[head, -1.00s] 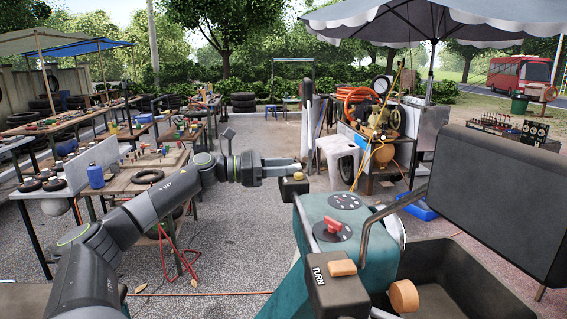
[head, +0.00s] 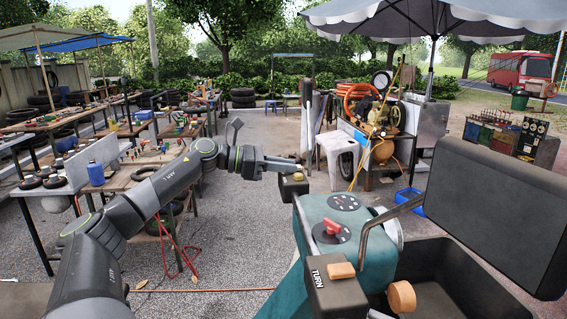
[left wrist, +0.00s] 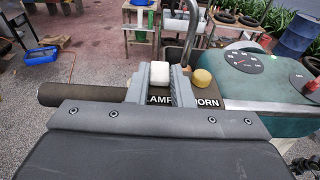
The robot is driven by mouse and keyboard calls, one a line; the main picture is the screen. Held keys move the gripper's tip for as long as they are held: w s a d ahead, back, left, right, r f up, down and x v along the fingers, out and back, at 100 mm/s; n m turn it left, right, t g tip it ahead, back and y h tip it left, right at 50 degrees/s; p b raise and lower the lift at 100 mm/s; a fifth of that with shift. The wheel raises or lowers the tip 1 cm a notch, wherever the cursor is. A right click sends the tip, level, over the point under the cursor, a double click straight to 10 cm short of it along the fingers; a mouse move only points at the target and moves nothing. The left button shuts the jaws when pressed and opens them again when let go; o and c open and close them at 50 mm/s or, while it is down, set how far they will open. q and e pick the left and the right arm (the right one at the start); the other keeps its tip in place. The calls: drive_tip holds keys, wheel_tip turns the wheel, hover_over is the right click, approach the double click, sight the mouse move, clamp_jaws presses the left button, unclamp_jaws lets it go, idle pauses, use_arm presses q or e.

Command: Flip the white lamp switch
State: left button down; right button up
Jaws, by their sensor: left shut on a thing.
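The white lamp switch (left wrist: 159,73) stands on a dark control box marked LAMP and HORN in the left wrist view. My left gripper (left wrist: 161,88) has one finger on each side of the switch and is shut on it. The fingers partly cover the lettering. In the head view my left gripper (head: 284,162) reaches the dark control box (head: 294,190) at the left of the teal vehicle front; the white switch cannot be made out there. A yellow horn button (left wrist: 202,77) sits just right of the fingers. My right gripper is not in view.
A dark box marked TURN with an orange switch (head: 341,270) is on the near side. A red knob (head: 332,226) and a gauge (head: 344,201) sit on the teal housing (head: 375,252). A metal bar (left wrist: 190,35) rises behind the control box.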

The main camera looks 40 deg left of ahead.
use_arm(q)
drive_tip(key=shift+w+d+r+g+y+p, duration=0.1)
drive_tip(key=shift+r+g+y+p, duration=0.45)
drive_tip(key=shift+g+p, duration=0.4)
drive_tip(key=shift+f+y+p, duration=0.15)
drive_tip(key=shift+y+p, duration=0.2)
drive_tip(key=shift+p, duration=0.2)
drive_tip(key=c, duration=1.3)
unclamp_jaws()
drive_tip(key=shift+f, duration=0.1)
